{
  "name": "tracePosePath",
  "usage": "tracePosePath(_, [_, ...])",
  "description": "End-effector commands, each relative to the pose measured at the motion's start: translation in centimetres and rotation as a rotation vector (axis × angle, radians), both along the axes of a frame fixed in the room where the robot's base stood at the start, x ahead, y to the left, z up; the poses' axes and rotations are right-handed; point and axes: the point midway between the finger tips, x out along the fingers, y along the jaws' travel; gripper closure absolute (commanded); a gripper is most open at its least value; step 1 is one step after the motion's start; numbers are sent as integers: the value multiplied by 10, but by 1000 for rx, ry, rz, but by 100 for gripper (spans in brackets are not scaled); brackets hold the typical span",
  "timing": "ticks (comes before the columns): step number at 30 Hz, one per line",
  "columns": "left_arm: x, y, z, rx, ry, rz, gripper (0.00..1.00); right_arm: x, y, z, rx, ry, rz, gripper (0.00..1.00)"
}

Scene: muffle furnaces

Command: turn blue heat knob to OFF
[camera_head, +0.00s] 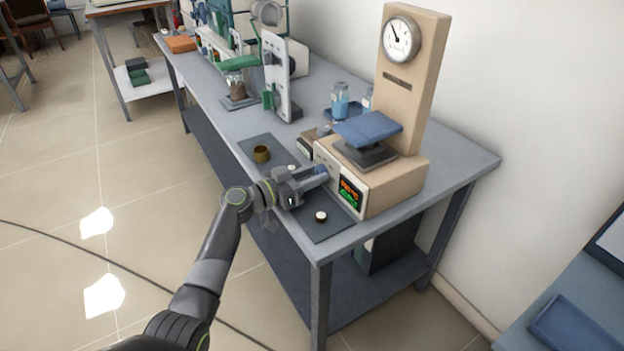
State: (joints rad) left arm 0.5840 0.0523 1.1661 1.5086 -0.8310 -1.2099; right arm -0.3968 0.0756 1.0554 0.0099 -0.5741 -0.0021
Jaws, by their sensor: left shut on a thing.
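The blue heat knob (321,169) is on the front face of a beige device (385,187) near the bench's right end. Only a little of the knob shows past my fingers, so its pointer position cannot be read. My left gripper (318,178) reaches in from the left, level with the front face, and is shut on the knob. A lit display (350,193) with orange and green characters sits to the right of the knob. My right gripper is not in view.
The device carries a blue plate (367,128) and a tall column with a round gauge (401,39). A dark mat (327,229) on the grey bench (352,239) lies under my gripper, with a small white-topped piece (321,216) and a brass cup (261,154). Free floor lies left.

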Motion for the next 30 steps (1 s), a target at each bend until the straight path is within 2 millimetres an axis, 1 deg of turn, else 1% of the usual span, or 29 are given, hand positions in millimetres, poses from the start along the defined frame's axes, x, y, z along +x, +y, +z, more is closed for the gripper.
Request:
tracePosePath(11, [0, 1, -1, -7, 12, 0, 89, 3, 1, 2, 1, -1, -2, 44])
tracePosePath(12, [0, 1, -1, -7, 12, 0, 64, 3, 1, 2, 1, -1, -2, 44])
tracePosePath(16, [0, 1, -1, -6, 12, 0, 47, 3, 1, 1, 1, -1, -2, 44])
tracePosePath(17, [0, 1, -1, -6, 12, 0, 44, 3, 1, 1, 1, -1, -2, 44])
tracePosePath(26, [-1, 2, 0, -7, 11, 1, 44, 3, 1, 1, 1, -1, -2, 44])
tracePosePath(30, [-7, 11, -1, -5, 10, 2, 44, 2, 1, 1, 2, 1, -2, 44])
